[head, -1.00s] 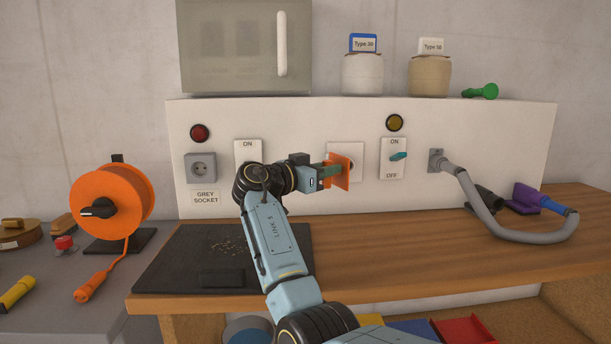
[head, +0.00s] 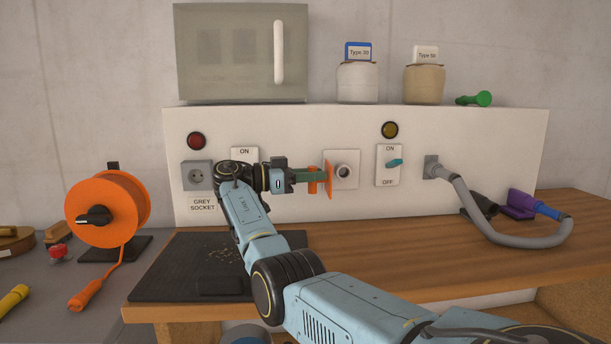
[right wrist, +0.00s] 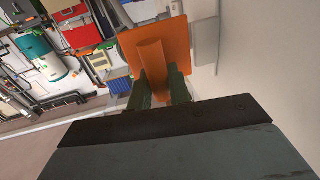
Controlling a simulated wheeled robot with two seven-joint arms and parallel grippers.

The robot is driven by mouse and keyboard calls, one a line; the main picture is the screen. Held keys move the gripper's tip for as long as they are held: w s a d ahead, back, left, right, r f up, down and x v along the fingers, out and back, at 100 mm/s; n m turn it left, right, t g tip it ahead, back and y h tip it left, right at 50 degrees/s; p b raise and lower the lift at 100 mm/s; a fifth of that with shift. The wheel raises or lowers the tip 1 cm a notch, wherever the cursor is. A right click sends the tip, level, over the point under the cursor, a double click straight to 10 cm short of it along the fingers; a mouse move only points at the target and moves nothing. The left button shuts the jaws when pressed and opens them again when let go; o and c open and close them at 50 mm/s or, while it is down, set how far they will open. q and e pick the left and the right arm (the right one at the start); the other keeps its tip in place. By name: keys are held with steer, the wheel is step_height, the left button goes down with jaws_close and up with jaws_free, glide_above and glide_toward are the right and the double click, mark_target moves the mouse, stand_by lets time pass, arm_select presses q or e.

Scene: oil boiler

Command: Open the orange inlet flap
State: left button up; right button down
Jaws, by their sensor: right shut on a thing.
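The orange inlet flap (head: 329,180) stands swung out from the white panel, edge-on in the head view. The round grey inlet (head: 343,170) on its square plate shows uncovered to the right of the flap. My right gripper (head: 314,176) is shut on the flap's orange handle, to the left of the flap. In the right wrist view the flap (right wrist: 155,42) is a flat orange plate, and its handle sits between the two dark green fingers of the gripper (right wrist: 158,86). My left gripper is not in view.
An ON/OFF switch (head: 394,163) with a teal lever is right of the inlet. A grey hose (head: 475,220) bends from the panel over the wooden bench (head: 400,262). A grey socket (head: 197,175) and an orange cable reel (head: 120,205) are on the left.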

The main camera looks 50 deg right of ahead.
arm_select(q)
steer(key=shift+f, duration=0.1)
arm_select(e)
steer(key=c, duration=1.6)
jaws_free()
steer(key=shift+w, duration=0.1)
